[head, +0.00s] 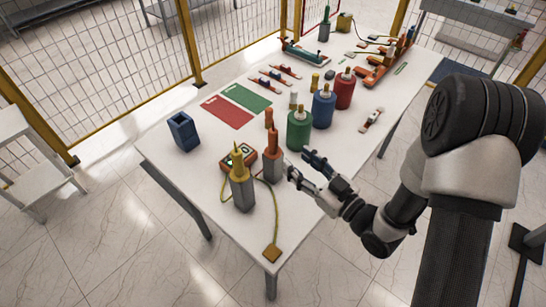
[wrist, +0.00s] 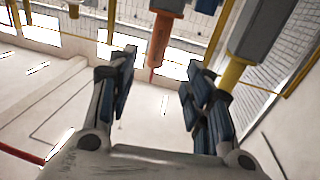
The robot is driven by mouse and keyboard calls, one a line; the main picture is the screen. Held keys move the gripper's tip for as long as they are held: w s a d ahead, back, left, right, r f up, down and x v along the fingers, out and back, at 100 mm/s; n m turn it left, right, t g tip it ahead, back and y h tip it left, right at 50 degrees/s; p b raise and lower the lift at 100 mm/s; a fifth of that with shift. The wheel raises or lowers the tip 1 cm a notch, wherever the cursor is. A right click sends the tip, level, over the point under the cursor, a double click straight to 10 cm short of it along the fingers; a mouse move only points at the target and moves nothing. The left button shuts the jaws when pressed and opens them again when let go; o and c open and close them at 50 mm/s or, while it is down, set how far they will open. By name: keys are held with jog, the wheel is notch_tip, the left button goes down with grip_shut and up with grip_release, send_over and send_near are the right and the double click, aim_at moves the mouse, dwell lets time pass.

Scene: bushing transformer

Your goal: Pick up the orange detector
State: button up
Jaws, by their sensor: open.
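The orange detector (head: 271,142) stands upright in a grey holder (head: 272,170) near the front of the white table. My gripper (head: 299,165) is open and empty, just right of the detector and holder, with its fingers pointing toward them. In the wrist view the orange detector (wrist: 158,42) shows upside down, beyond and between the open fingers (wrist: 158,78). The fingers look apart from it. The exact gap to the detector is hard to tell.
A yellow detector (head: 237,164) stands in another grey holder close by on the left; it also shows in the wrist view (wrist: 233,72). Behind are an orange meter (head: 238,158) and a green bushing (head: 299,130). A yellow cable runs to a tan square (head: 271,254) at the front corner.

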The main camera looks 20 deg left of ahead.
aim_at(276, 143)
jog(key=x, duration=0.6)
jog(key=shift+w, duration=0.1)
jog(key=x, duration=0.2)
jog(key=b+x, duration=0.1)
jog(key=x, duration=0.2)
jog(key=shift+w+a+f, duration=0.1)
jog(key=shift+w+f, duration=0.1)
jog(key=shift+c, duration=0.5)
grip_shut()
